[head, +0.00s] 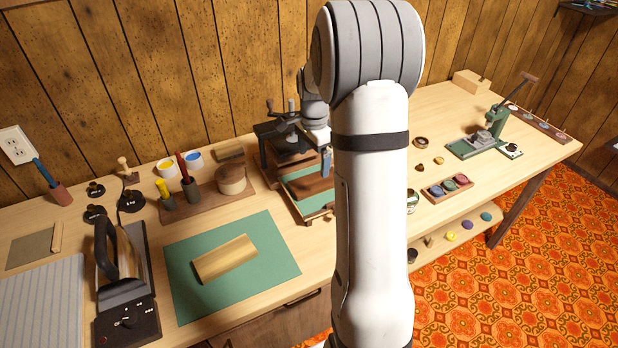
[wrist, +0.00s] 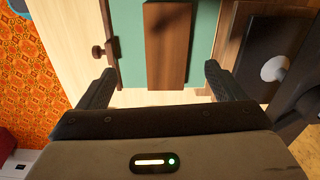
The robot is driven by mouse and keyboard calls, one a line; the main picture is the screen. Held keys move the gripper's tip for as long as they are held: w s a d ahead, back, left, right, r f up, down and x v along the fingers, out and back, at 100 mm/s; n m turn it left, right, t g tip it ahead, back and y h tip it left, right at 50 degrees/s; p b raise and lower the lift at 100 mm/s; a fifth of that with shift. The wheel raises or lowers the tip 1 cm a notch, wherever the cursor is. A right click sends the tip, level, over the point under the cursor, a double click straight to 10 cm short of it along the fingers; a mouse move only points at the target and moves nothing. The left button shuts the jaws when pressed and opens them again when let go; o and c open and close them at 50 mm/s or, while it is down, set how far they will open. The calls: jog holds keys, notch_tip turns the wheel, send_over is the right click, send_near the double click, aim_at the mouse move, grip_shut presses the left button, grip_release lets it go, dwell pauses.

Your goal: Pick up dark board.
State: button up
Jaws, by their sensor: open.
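The dark board (head: 312,186) is a brown wooden slab lying on a green surface in a wooden frame, mid-bench in the head view. My arm hides its right part there. In the wrist view the dark board (wrist: 167,45) shows lengthwise, its near end just ahead of the space between my fingers. My gripper (wrist: 158,76) is open and empty, with one finger on each side of the board's line. In the head view my gripper (head: 326,163) is small and partly hidden by my arm, close above the board.
A wooden knob (wrist: 98,51) sticks out at the frame's left in the wrist view. A black machine (head: 283,138) stands behind the frame. A light board (head: 225,260) lies on a green mat (head: 276,252) at left. Bare bench top shows between mat and frame.

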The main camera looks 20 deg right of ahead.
aim_at(316, 180)
jog(key=shift+w+d+f+m, duration=0.25)
jog(key=shift+d+f, duration=0.05)
jog(key=shift+f, duration=0.2)
jog(key=shift+w+d+f+m, duration=0.2)
jog(key=shift+d+f+m, duration=0.1)
jog(key=shift+f, duration=0.15)
notch_tip(316, 180, down, 7)
jog(key=shift+w+d+f, duration=0.15)
jog(key=shift+c, duration=0.6)
jog(key=c, duration=1)
